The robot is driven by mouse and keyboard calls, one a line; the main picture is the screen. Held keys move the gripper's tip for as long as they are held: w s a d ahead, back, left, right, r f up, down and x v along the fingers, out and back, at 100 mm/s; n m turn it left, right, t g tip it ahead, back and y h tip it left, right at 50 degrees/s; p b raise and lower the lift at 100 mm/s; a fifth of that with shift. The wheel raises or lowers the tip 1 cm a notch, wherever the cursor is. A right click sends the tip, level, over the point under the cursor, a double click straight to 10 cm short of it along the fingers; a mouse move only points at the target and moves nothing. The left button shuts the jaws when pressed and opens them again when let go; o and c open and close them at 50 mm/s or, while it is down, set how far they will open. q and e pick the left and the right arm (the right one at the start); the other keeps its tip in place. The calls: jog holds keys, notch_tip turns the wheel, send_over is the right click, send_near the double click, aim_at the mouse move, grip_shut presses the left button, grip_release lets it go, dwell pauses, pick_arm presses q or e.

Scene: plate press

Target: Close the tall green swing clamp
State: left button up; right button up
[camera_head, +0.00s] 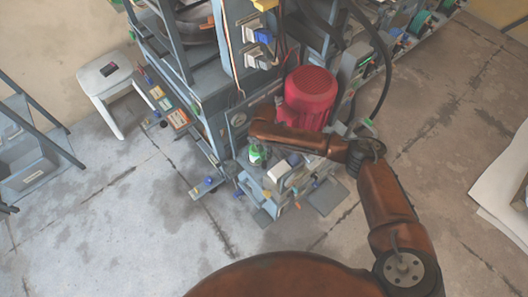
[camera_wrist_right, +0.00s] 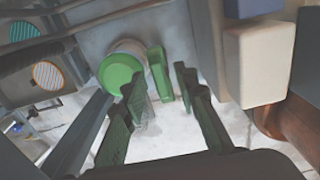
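The tall green swing clamp shows in the right wrist view as an upright green bar (camera_wrist_right: 158,75) beside a round green cap (camera_wrist_right: 118,72). It appears to lie just beyond the fingertips, near the gap between them; I cannot tell whether they touch it. My right gripper (camera_wrist_right: 163,88) is open, its two dark green ribbed fingers apart with nothing held. In the head view, a small green part (camera_head: 256,154) shows at the press's front, just below the end of my brown right arm. That arm hides part of the press there. My left gripper is not in view.
A red motor (camera_head: 310,92) stands just behind my right arm. A pale block (camera_wrist_right: 258,64) sits close to the right of the fingers. A white stool (camera_head: 104,76) stands at the left. The floor at the lower left is clear.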

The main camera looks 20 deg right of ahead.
grip_shut()
dwell(0.5)
